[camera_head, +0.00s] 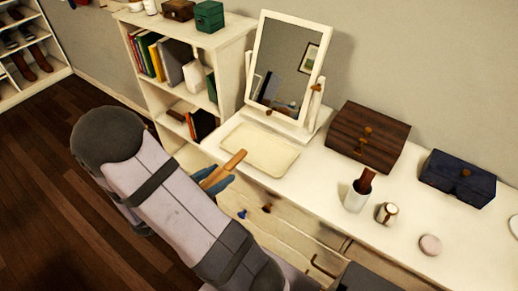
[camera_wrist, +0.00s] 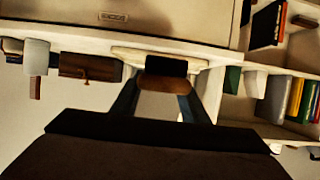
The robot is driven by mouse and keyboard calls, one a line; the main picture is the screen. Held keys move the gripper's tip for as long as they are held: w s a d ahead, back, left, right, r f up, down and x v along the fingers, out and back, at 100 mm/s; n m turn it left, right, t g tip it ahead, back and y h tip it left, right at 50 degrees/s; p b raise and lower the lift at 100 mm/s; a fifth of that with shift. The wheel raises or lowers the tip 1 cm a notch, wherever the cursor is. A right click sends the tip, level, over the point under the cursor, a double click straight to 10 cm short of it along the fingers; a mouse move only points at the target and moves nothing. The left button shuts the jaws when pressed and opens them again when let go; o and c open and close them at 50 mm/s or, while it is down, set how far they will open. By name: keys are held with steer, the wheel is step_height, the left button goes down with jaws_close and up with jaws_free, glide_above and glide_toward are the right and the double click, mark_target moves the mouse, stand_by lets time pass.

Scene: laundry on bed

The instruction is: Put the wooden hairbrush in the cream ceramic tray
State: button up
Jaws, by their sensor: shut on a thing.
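The wooden hairbrush (camera_head: 233,162) is held in my gripper (camera_head: 215,181), in front of the dresser's left end. Its light brown end sticks out up and right towards the cream ceramic tray (camera_head: 262,152). The tray is shallow, looks empty and lies on the dresser top in front of the mirror. In the wrist view the brush (camera_wrist: 166,84) sits between the two fingers of my gripper (camera_wrist: 164,101), with a dark part above the brown wood. A pale edge of the tray (camera_wrist: 128,54) shows behind it. My arm hides part of the brush in the head view.
A white-framed mirror (camera_head: 287,68) stands behind the tray. A bookshelf (camera_head: 150,78) stands left.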

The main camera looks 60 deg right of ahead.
steer(key=shift+a, duration=0.15)
steer(key=p, duration=0.4)
glide_above(254, 154)
steer(key=a, duration=0.4)
steer(key=shift+s+a, duration=0.1)
steer(key=shift+a, duration=0.05)
steer(key=shift+d, duration=0.4)
steer(key=d+p, duration=0.1)
steer(key=d, duration=0.2)
steer(key=shift+d+r, duration=0.1)
steer(key=shift+d, duration=0.05)
steer(key=shift+d+f, duration=0.15)
steer(key=shift+f, duration=0.2)
steer(key=shift+f+p, duration=0.35)
steer(key=shift+f, duration=0.15)
steer(key=shift+f+b, duration=0.35)
steer(key=shift+f, duration=0.1)
